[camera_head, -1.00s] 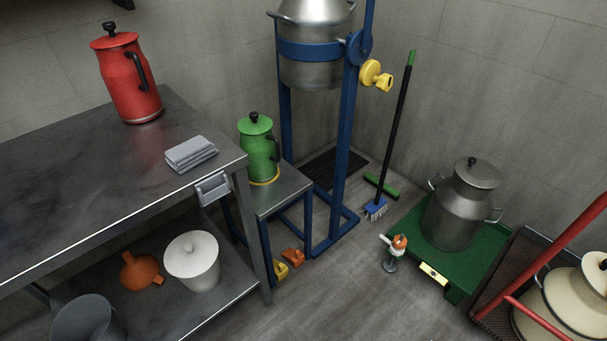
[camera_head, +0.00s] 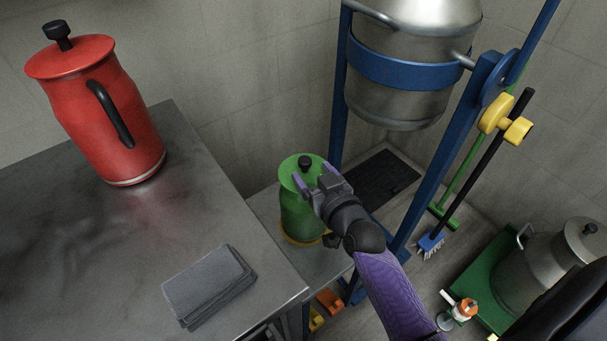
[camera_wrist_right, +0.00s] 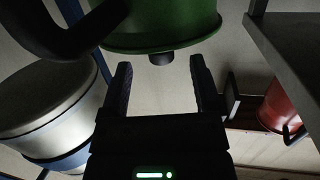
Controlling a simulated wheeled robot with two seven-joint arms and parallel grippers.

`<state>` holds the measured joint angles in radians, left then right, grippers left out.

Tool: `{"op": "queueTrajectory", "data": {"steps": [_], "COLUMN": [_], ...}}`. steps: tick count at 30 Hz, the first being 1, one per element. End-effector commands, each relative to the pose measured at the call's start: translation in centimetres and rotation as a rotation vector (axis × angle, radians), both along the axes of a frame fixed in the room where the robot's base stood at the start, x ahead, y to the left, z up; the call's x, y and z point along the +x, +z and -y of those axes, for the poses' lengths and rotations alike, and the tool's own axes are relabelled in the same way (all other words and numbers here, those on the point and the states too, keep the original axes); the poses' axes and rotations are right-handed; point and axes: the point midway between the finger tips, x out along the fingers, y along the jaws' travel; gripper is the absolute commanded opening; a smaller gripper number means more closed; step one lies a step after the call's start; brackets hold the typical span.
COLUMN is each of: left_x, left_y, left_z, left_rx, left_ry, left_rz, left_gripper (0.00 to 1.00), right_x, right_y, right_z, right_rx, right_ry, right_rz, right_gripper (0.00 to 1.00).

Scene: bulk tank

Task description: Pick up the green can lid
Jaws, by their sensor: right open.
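The green can (camera_head: 298,215) stands upright on a low metal stand, with its green lid (camera_head: 290,170) on top. A black knob (camera_head: 305,162) sits at the lid's middle. My right gripper (camera_head: 312,174) is over the near edge of the lid, open and empty, its purple fingertips pointing at the knob. In the right wrist view the lid (camera_wrist_right: 185,42) appears upside down, with the knob (camera_wrist_right: 160,57) just beyond and between the two open fingers (camera_wrist_right: 160,76). I cannot tell whether the fingers touch the lid. My left gripper is not in view.
A steel table (camera_head: 90,250) with a red can (camera_head: 105,115) and a folded grey cloth (camera_head: 208,285) is at the left. A blue frame (camera_head: 440,160) holding a steel vessel (camera_head: 400,85) stands close behind and right of the green can. A steel churn (camera_head: 540,270) stands at the right.

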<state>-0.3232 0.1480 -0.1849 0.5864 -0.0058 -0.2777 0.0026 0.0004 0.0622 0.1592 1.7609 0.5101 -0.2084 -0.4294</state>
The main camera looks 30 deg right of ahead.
Motion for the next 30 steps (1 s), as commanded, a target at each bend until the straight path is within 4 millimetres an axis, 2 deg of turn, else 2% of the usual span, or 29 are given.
{"op": "queueTrajectory", "data": {"steps": [1,6,13,24,30], "left_x": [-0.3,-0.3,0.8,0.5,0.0], "left_y": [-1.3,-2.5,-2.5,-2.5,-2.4], "left_z": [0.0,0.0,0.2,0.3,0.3], "left_rx": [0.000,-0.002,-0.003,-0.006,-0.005], "left_ry": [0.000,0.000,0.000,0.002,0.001], "left_rz": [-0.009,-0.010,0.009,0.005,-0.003], "left_gripper": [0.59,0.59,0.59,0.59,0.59], "right_x": [1.1,3.8,4.1,4.1,4.1], "right_y": [-0.9,-1.1,-0.8,-0.8,-0.8], "right_z": [0.0,0.1,0.1,0.2,0.2], "right_rx": [0.004,0.001,0.000,0.000,0.000], "right_ry": [-0.001,0.000,0.000,0.000,0.000], "right_rz": [0.000,-0.002,-0.002,-0.002,-0.002], "right_gripper": [0.80,0.80,0.80,0.02,0.00]}}
